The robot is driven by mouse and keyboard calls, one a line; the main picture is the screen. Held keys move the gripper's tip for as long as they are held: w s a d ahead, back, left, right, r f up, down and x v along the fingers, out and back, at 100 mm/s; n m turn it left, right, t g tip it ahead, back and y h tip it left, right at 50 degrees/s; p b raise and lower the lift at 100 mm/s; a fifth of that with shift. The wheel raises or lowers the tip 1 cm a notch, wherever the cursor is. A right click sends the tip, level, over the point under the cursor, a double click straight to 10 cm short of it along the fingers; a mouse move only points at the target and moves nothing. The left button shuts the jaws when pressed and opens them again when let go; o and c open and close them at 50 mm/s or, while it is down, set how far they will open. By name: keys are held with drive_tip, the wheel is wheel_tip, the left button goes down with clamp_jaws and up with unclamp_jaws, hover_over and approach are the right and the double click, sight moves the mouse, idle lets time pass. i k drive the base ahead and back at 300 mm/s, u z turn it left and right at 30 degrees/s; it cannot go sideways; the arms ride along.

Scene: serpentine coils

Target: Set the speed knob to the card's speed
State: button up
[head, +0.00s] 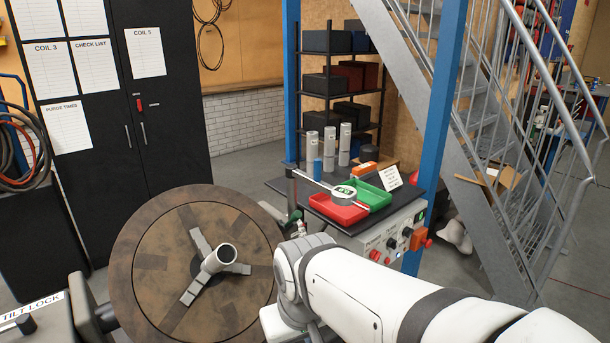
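A grey control panel (385,236) is on the front of the bench, right of centre. It carries a red knob or button (375,255), a dark knob (391,243), another dark knob (407,232) and a green light (421,214). Its lettering is too small to read, so I cannot tell which knob is for speed or how it is set. A white card (390,178) stands on the bench top behind the green tray; its writing is unreadable. My white arm reaches in from the lower right, in front of and below the panel. My gripper is not visible.
Several grey cylinders (345,145) stand behind. A large brown reel (140,262) is at left, a blue post (441,100) right of the panel.

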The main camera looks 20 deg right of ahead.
sight(407, 231)
drive_tip(key=u, duration=0.2)
drive_tip(key=k, duration=1)
drive_tip(key=z, duration=1.05)
drive_tip(key=i, duration=1)
drive_tip(key=u, duration=0.9)
drive_tip(key=k, duration=0.5)
drive_tip(key=z, duration=0.25)
